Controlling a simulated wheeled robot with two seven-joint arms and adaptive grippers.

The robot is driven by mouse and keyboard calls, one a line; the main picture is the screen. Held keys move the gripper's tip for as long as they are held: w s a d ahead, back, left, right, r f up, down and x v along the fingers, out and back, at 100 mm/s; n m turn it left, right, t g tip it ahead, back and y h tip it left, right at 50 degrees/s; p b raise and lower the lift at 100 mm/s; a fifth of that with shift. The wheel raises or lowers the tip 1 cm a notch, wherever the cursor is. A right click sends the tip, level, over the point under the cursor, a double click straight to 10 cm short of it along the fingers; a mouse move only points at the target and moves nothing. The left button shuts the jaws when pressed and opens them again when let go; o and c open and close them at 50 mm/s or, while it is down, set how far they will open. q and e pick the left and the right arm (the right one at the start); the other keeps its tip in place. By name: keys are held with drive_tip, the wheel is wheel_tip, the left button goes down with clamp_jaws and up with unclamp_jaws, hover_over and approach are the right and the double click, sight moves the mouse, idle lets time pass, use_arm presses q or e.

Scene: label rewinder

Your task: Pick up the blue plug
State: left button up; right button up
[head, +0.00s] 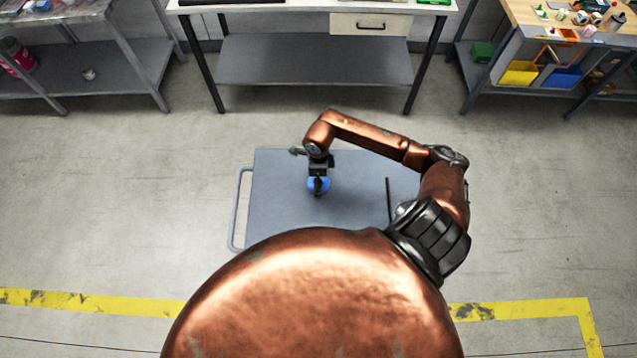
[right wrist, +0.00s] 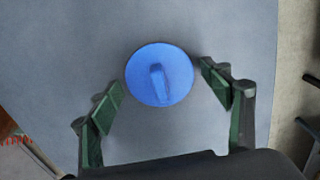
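The blue plug (right wrist: 160,75) is a round blue disc with a raised grip on top. It rests on the grey cart top (head: 275,215). In the head view the blue plug (head: 313,184) is partly covered by my right gripper (head: 318,190), which points down over it. In the right wrist view my right gripper (right wrist: 165,92) is open, its green-padded fingers on either side of the plug's near edge. Nothing is between the fingertips except the view of the plug and cart; contact cannot be told. My left gripper is not in view.
The cart has a handle (head: 237,210) at its left and a dark upright post (head: 388,200) near its right. A grey workbench (head: 310,62) stands behind, with further benches at both sides. The cart top around the plug is clear.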

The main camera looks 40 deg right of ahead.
drive_tip(key=c, duration=0.9)
drive_tip(key=shift+o, duration=0.2)
drive_tip(key=shift+r, duration=0.1)
